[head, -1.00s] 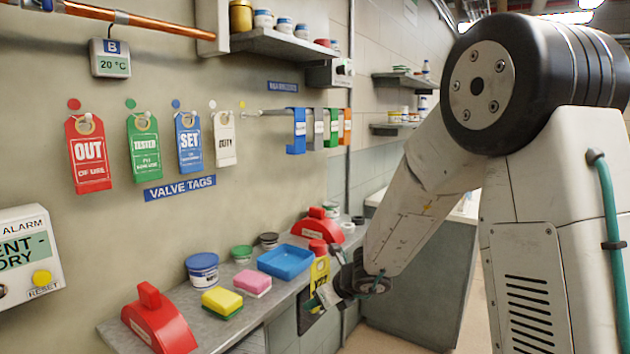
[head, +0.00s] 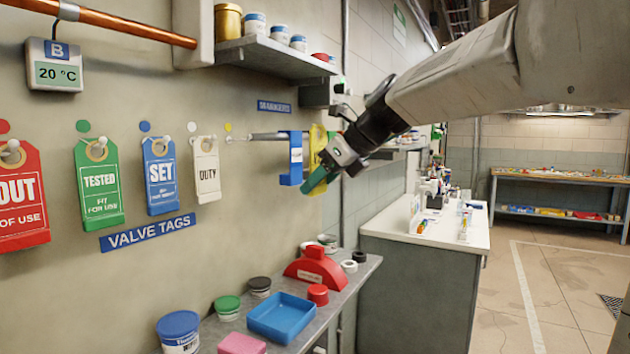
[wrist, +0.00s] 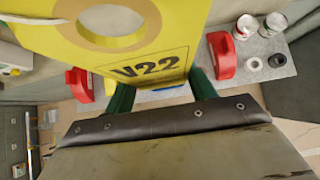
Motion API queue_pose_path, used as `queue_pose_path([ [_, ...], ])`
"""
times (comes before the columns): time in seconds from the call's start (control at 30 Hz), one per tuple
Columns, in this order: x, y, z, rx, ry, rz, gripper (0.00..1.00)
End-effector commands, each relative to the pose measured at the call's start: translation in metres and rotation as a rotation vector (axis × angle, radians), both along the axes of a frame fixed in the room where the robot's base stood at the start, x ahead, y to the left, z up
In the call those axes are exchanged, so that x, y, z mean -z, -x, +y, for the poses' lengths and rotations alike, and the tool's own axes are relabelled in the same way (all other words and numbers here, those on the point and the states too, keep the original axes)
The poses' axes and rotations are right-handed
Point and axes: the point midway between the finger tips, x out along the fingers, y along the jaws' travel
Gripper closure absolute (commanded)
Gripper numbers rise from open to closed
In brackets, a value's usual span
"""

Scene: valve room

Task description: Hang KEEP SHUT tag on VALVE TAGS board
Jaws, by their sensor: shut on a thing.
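A yellow tag (head: 317,150) is held upright by its lower end in my gripper (head: 322,176). In the wrist view the tag (wrist: 150,50) shows a large hole and "V22"; the words KEEP SHUT are not readable. My gripper's green fingers (wrist: 160,92) are shut on it. The VALVE TAGS sign (head: 148,233) is on the wall at left. Above it hang a red OUT OF USE tag (head: 22,205), a green TESTED tag (head: 101,190), a blue SET tag (head: 161,180) and a white DUTY tag (head: 207,175). A yellow dot (head: 228,127) is right of DUTY. The held tag is apart from the wall.
A metal rod (head: 265,136) sticks out near the yellow dot, with a blue hanging piece (head: 292,160) close to my gripper. A lower shelf (head: 350,272) holds a blue tray (head: 282,318), tubs and a red block (head: 316,268). An upper shelf (head: 290,65) holds jars.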

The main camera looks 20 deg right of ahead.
Motion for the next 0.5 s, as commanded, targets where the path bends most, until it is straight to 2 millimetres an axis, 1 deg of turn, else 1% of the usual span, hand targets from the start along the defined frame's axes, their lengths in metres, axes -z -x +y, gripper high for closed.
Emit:
queue_pose_path([
  [0.17, 0.0, -0.013, 0.008, -0.001, -0.001, 0.0, 0.66],
  [0.5, 0.0, -0.049, 0.035, -0.001, -0.001, 0.0, 0.66],
])
